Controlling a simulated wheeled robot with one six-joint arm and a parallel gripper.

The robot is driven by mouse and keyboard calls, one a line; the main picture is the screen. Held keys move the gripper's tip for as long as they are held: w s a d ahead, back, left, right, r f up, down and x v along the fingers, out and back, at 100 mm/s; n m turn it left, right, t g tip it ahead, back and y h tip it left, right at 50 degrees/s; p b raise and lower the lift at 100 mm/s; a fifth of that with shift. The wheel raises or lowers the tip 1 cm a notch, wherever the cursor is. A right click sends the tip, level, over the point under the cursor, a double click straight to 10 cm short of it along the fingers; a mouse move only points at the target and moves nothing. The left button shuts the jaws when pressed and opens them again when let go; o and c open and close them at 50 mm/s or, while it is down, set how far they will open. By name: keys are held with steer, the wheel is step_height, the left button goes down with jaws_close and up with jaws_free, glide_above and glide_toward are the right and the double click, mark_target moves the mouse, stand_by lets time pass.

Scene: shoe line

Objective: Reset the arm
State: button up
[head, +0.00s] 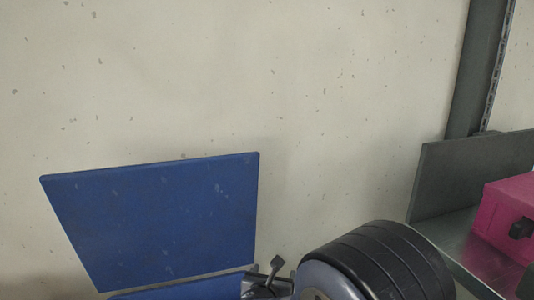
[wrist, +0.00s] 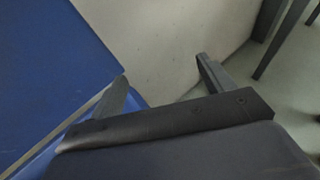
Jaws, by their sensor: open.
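My gripper (wrist: 160,84) shows in the wrist view with its two grey fingers spread wide apart. Nothing is between them; behind the gap is pale wall or floor. In the head view a dark rounded part of my arm (head: 375,265) shows at the bottom, right of centre. I cannot make out the fingers in the head view.
A blue panel (head: 155,220) stands at the lower left of the head view, in front of a pale speckled wall (head: 250,70). A blue surface fills the wrist view's left side (wrist: 45,65). At the right, a metal shelf (head: 470,245) holds a pink box (head: 510,215).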

steer(key=w+d+f+h, duration=0.1)
steer(key=d+f, duration=0.1)
steer(key=d, duration=1.1)
steer(key=shift+d+f+m+p, duration=0.3)
steer(key=shift+d+f+m, duration=0.05)
steer(key=shift+f+m, duration=0.05)
steer(key=shift+r, duration=0.1)
